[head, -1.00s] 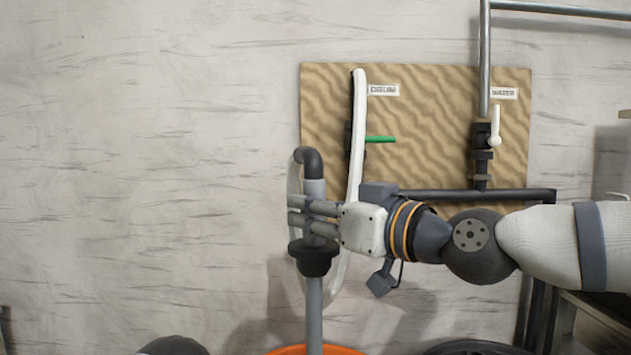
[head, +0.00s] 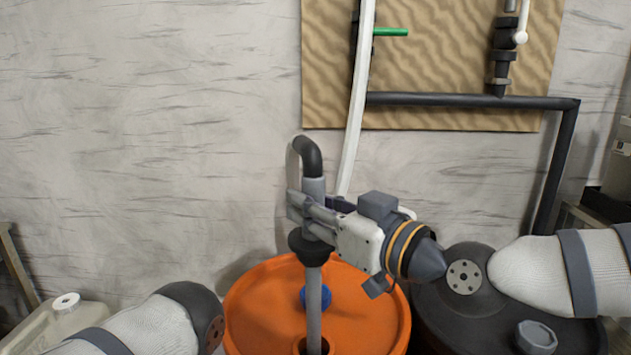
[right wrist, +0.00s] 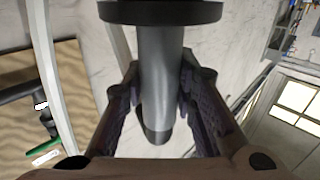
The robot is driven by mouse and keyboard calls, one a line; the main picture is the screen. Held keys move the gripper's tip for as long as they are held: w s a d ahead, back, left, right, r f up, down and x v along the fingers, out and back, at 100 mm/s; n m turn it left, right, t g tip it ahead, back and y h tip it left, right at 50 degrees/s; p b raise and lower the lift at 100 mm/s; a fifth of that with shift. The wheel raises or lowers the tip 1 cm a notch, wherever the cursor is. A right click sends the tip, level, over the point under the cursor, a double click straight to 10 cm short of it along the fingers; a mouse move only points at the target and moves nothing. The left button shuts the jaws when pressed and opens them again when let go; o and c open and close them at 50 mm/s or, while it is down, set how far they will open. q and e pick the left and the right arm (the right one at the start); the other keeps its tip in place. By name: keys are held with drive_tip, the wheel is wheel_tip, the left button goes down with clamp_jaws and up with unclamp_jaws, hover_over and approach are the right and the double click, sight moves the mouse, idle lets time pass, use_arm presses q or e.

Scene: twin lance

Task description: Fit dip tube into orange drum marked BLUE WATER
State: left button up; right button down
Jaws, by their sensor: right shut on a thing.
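The grey dip tube (head: 314,295) stands upright in the head view, with a black bent top, a dark collar and a pale hose. My right gripper (head: 308,209) is shut on the tube just above the collar. The right wrist view also shows the tube (right wrist: 161,75) between the fingers. The orange drum (head: 255,305) stands below. The tube's lower part overlaps a dark opening in the drum lid at the frame's bottom edge. I cannot tell whether its end is inside. No drum marking shows. My left gripper is out of view.
A blue cap (head: 315,297) is on the orange lid behind the tube. A black drum (head: 560,320) stands to the right, under my right arm. A pale jerrycan (head: 60,318) is at lower left. A board with pipes (head: 450,60) hangs on the wall.

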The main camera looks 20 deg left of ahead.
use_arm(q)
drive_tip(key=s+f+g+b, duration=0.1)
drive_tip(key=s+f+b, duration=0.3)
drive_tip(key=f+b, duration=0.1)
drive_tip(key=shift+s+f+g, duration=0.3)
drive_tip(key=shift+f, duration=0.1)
use_arm(e)
hover_over(319, 327)
drive_tip(key=a, duration=0.1)
drive_tip(key=f, duration=1.4)
drive_tip(key=shift+w, duration=0.3)
drive_tip(key=shift+f+b, duration=1.15)
drive_tip(key=shift+f, duration=0.6)
use_arm(q)
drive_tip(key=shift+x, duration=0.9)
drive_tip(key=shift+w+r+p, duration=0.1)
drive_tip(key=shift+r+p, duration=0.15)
drive_tip(key=shift+p, duration=0.1)
use_arm(e)
drive_tip(key=shift+r, duration=0.1)
